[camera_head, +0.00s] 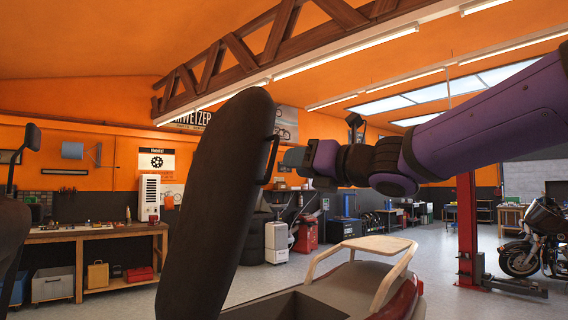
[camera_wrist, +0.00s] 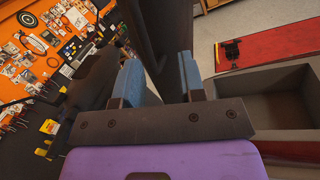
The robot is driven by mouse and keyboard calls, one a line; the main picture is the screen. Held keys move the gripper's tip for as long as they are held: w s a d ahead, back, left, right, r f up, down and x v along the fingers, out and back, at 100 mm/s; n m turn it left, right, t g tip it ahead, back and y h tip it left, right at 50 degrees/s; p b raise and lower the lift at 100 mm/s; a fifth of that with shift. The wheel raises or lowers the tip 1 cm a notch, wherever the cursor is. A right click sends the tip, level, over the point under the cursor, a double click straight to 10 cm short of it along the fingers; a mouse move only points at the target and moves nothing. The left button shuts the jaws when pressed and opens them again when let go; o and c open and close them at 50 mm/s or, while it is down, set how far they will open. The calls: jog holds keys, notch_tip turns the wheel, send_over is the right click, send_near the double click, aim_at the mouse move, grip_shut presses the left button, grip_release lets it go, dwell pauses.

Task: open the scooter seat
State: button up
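The scooter seat (camera_head: 215,210) is long and dark and stands raised, nearly upright, in the middle of the head view. A thin dark handle (camera_head: 270,160) sits on its right edge. My gripper (camera_head: 291,157), with blue fingers, is just right of this handle. In the wrist view the fingers of my gripper (camera_wrist: 160,80) are spread apart, with the dark seat (camera_wrist: 170,30) beyond them. I cannot tell whether they touch the handle. The open storage compartment (camera_head: 285,306) lies below the seat, and it also shows in the wrist view (camera_wrist: 268,100).
A tan rear rack (camera_head: 375,245) stands on the scooter's tail, below my arm. A workbench (camera_head: 95,232) is at the left and a red lift post (camera_head: 467,225) at the right. A motorcycle (camera_head: 540,240) stands at the far right. Grey floor between is clear.

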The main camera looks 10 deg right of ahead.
jog(key=v, duration=0.5)
jog(key=shift+s+d, duration=0.1)
jog(key=shift+s, duration=0.05)
jog(key=s+d+f+m+h, duration=0.2)
jog(key=d+f+m+h, duration=0.4)
jog(key=m, duration=0.6)
jog(key=s+d+f+m+h, duration=0.2)
jog(key=d+f+m+h, duration=0.2)
jog(key=d+m+h, duration=0.6)
jog(key=s+f+m+g+y, duration=0.3)
jog(key=s+f+m+g, duration=0.6)
jog(key=s+f+m, duration=0.6)
jog(key=s+m, duration=0.1)
jog(key=m, duration=0.2)
jog(key=shift+s+a+f+m, duration=0.15)
jog(key=shift+a+f+m, duration=0.05)
jog(key=shift+a+m, duration=0.1)
